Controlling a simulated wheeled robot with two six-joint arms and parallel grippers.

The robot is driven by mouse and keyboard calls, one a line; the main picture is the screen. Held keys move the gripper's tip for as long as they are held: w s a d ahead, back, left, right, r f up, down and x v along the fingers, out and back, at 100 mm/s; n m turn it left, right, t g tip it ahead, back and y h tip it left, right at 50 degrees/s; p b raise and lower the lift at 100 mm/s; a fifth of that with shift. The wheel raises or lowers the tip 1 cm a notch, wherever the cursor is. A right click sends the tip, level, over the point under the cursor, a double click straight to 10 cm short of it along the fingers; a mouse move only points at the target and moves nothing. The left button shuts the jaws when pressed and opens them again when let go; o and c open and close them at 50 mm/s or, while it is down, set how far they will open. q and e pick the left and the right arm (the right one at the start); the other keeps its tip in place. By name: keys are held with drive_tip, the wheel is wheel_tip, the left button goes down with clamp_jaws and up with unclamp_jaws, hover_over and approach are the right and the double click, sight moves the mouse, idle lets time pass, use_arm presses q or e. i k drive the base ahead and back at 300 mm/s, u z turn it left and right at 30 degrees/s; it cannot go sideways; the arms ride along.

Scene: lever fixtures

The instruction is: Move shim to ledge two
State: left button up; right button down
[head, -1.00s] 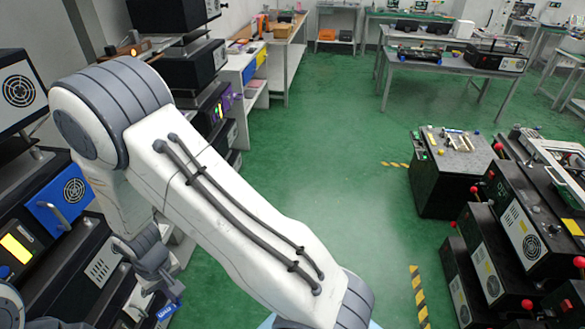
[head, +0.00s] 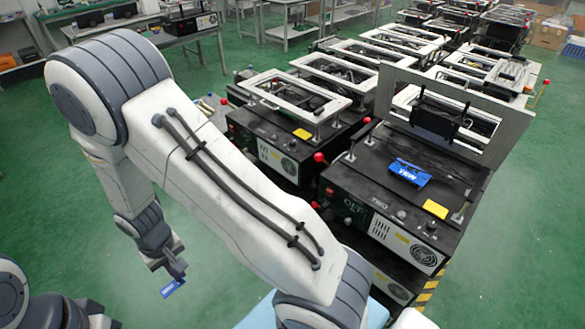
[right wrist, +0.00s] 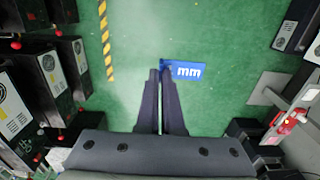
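A small blue shim (head: 172,288) with white lettering is at the fingertips of my right gripper (head: 176,275), low at the left in the head view. In the right wrist view the two dark fingers (right wrist: 160,78) are close together on the shim (right wrist: 187,88), which sticks out to their right, over green floor. A black machine marked TWO (head: 355,195) stands right of centre in the head view. A blue piece with white lettering (head: 409,173) lies on its top, near a framed upright panel.
Rows of similar black machines with grey frames (head: 300,95) fill the right and back. Red knob levers (head: 319,158) stick out from the machine fronts. Green floor (head: 110,265) is open around the held shim. A yellow-black strip (right wrist: 106,40) lies on the floor.

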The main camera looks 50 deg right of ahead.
sight(349, 180)
drive_tip(key=z, duration=1.5)
drive_tip(key=i, duration=1)
